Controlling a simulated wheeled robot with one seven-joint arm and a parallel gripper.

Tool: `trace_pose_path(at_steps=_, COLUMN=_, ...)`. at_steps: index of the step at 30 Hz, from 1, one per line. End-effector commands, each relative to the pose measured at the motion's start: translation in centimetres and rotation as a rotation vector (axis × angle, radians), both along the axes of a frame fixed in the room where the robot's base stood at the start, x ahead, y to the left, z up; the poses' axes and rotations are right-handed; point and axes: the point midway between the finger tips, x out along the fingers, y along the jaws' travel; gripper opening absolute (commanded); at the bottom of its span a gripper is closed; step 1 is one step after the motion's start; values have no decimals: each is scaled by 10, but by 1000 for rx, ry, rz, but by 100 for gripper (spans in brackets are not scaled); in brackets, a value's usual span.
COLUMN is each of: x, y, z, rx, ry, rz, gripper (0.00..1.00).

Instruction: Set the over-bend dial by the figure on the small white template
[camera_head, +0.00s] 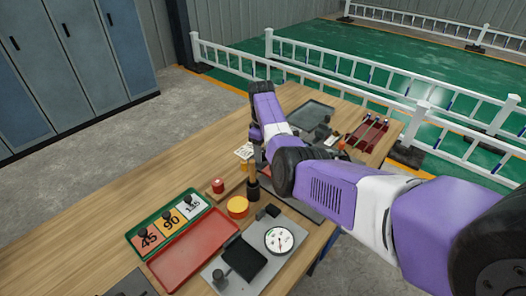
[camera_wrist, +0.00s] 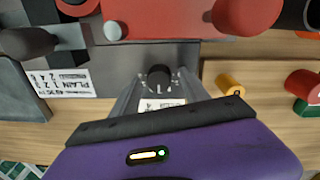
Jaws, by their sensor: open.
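In the wrist view my gripper (camera_wrist: 158,82) is open. Its two fingers stand either side of a small dark knob (camera_wrist: 158,74) with white tick marks around it, apparently the over-bend dial. I cannot tell whether the fingers touch it. A white label (camera_wrist: 162,104) shows between the fingers. In the head view a white plate marked 135 (camera_head: 192,207) lies in the green tray (camera_head: 133,238), beside orange and yellow plates marked 45 and 90. I cannot tell whether it is the small white template. My arm hides the knob there.
A yellow cylinder (camera_wrist: 230,85) and a red one (camera_wrist: 303,86) stand to the right. In the head view a red tray (camera_head: 195,250) and a round white gauge (camera_head: 278,239) are nearer. The bench's left side is bare.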

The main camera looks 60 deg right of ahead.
Motion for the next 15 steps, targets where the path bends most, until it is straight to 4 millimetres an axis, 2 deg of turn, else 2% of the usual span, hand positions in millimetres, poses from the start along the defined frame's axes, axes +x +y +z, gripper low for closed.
trace_pose_path(at_steps=7, x=0, y=0, z=-1, rx=0, ry=0, rz=0, gripper=53)
trace_pose_path(at_steps=8, x=0, y=0, z=-1, rx=0, ry=0, rz=0, gripper=50)
trace_pose_path(at_steps=15, x=0, y=0, z=-1, rx=0, ry=0, rz=0, gripper=2)
